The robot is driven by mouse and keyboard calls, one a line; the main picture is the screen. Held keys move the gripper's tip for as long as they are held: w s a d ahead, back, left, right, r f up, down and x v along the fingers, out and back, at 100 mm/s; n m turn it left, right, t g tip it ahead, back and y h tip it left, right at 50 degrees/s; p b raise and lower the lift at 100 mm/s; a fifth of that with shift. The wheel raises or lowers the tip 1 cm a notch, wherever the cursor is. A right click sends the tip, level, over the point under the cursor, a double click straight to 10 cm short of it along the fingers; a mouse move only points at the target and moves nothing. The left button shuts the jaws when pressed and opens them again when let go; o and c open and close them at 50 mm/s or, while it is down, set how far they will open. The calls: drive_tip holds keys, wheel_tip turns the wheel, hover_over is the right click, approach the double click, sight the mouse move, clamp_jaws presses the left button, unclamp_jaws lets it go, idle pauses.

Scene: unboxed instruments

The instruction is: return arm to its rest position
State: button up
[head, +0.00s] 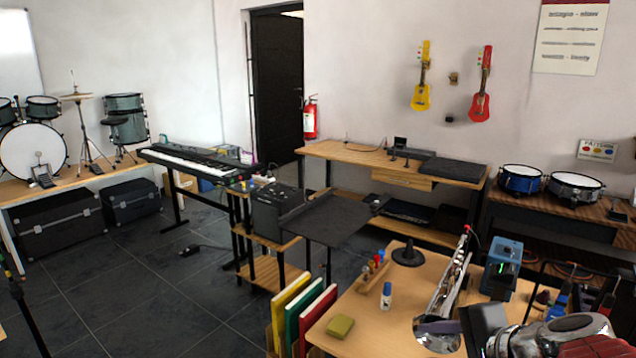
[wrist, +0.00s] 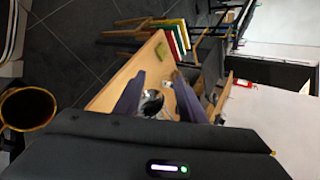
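My gripper shows in the wrist view (wrist: 157,80) as two dark purple-grey fingers spread apart, with nothing held between them. Beyond the gap lie the wooden table and the shiny silver bell of a horn (wrist: 152,104). In the head view, part of my arm (head: 550,338) with its silver and grey links reaches in at the bottom right, over the table's right side.
The wooden table (head: 330,312) holds a green pad (head: 340,327), a small bottle (head: 386,295), a black round stand (head: 408,255) and a blue box (head: 502,268). Coloured folders (head: 305,320) stand at its left edge. A brass-rimmed round opening (wrist: 28,107) is at the wrist view's left.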

drive_tip(key=s+a+f+n+g+h, duration=0.1)
drive_tip(key=s+a+n+g+h, duration=0.2)
drive_tip(key=s+n, duration=0.9)
drive_tip(key=a+n+h, duration=0.1)
drive_tip(key=n, duration=0.1)
drive_tip(key=shift+a+f+n, duration=0.15)
drive_tip(key=shift+f+n, duration=0.1)
drive_tip(key=shift+n, duration=0.15)
drive_tip(key=shift+c, duration=0.7)
